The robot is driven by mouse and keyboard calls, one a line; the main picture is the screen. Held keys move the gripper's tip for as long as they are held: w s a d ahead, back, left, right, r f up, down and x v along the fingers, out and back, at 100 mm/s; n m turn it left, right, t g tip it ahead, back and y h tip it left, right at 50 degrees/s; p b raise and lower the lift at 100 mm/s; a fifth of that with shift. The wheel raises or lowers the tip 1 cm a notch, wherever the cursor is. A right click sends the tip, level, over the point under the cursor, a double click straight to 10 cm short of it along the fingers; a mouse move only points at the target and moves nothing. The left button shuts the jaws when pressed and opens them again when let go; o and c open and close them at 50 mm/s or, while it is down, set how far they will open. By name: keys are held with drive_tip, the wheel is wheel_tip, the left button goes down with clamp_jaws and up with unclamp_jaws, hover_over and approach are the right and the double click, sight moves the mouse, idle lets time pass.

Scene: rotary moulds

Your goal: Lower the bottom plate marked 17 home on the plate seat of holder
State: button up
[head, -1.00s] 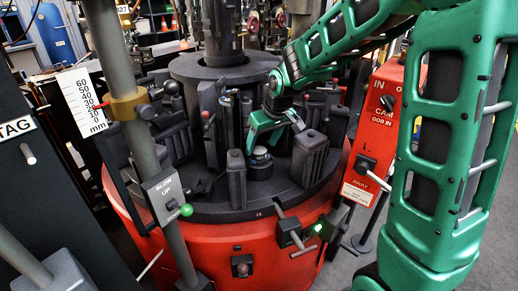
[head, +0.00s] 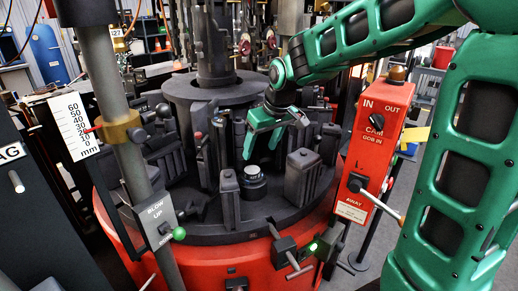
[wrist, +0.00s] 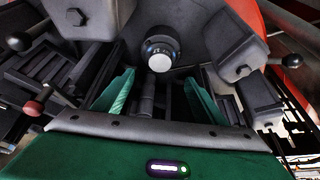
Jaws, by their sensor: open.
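A small round piece with a pale top (head: 252,171), which I take for the bottom plate, sits on a dark round seat (head: 254,190) between the dark mould blocks. It also shows in the wrist view as a pale disc (wrist: 159,56) with a dark rim. No number is readable on it. My gripper (head: 260,152) is open and empty, above and a little behind the plate. In the wrist view my fingers (wrist: 159,80) are spread and the plate lies beyond their tips, apart from them. I cannot tell whether the plate sits fully flat.
Dark mould blocks stand close on both sides, one left (head: 229,190) and one right (head: 301,178) of the plate. A ball-ended lever (wrist: 288,61) shows at right in the wrist view. A red control box (head: 374,130) stands right of the table; a grey post (head: 118,110) stands left.

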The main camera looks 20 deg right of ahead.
wheel_tip(320, 180, up, 7)
idle(0.8)
drive_tip(key=shift+f, duration=0.1)
